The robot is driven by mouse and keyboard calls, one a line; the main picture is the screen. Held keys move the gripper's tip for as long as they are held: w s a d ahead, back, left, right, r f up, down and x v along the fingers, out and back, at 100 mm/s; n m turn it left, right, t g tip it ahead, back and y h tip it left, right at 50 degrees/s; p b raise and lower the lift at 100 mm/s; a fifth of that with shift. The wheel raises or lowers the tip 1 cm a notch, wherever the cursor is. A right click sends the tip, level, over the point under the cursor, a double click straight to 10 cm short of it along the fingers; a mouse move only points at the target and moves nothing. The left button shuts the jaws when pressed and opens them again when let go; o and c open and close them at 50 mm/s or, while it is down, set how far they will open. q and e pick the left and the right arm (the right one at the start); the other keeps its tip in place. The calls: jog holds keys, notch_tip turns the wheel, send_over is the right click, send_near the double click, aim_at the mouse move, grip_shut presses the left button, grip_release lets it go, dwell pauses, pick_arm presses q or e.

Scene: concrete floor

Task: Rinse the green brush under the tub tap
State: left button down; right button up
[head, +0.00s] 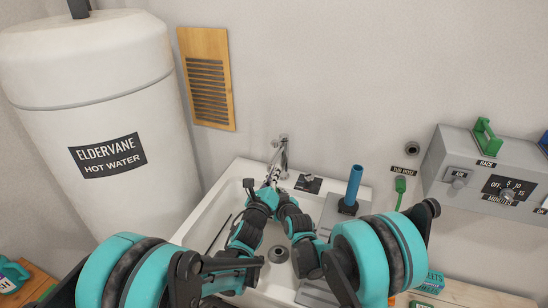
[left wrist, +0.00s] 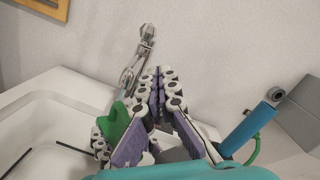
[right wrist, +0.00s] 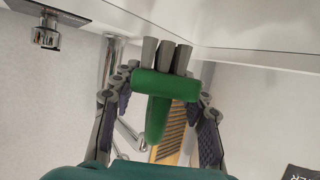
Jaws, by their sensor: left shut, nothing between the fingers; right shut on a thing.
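The tub tap (head: 281,158) stands at the back wall over the white tub (head: 222,212); it also shows in the left wrist view (left wrist: 139,58). The green brush (right wrist: 165,86), with grey bristles, is between the fingers of my right gripper (right wrist: 163,92), which is shut on it. Part of the brush (left wrist: 117,122) shows beside my left fingers in the left wrist view. My left gripper (head: 272,177) is shut and empty, its fingertips close to the tap; I cannot tell whether they touch it. In the head view the brush is hidden behind my arms.
A white hot water tank (head: 95,120) stands at the left. The tub's left part is mostly clear.

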aim_at(274, 162)
pick_arm(q)
jog(key=w+m, duration=0.1)
jog(key=w, duration=0.2)
jog(key=w+m, duration=0.4)
jog(key=w, duration=0.1)
jog(key=shift+w+f+t+h, duration=0.25)
jog(key=shift+w+t+h, duration=0.05)
jog(key=shift+t+h, duration=0.1)
jog(key=shift+w+r, duration=0.15)
jog(key=shift+r, duration=0.5)
